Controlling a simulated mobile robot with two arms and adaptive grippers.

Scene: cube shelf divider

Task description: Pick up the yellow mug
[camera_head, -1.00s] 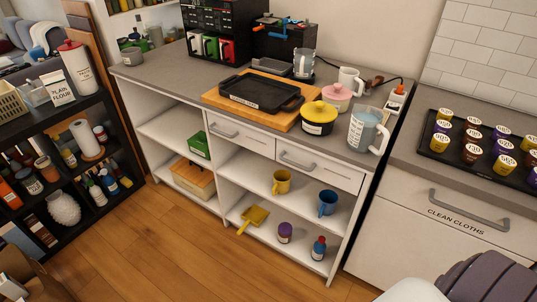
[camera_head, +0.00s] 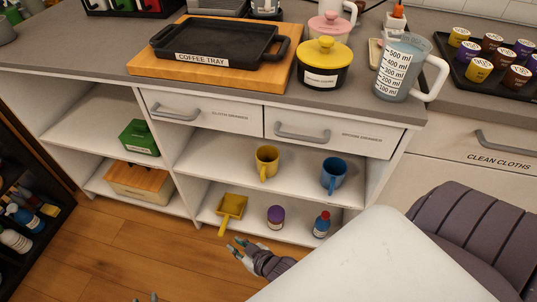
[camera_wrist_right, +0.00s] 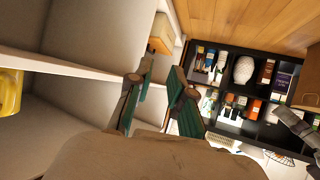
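The yellow mug (camera_head: 266,162) stands upright on the middle shelf of the white open unit, below the drawers, with its handle toward me. A yellow shape cut by the left edge of the right wrist view (camera_wrist_right: 9,92) looks like the same mug. My right gripper (camera_head: 238,246) is in front of the unit, lower than the mug and apart from it. In the right wrist view its green-padded fingers (camera_wrist_right: 158,92) stand apart with nothing between them. A small grey tip at the bottom edge of the head view (camera_head: 146,298) seems part of my left gripper; the rest is hidden.
A blue mug (camera_head: 334,174) stands right of the yellow mug. Below are a yellow dustpan (camera_head: 231,208), a purple-lidded jar (camera_head: 276,215) and a red-capped blue bottle (camera_head: 321,224). Drawers (camera_head: 205,112) overhang the shelf. A black shelf (camera_head: 30,215) stands left.

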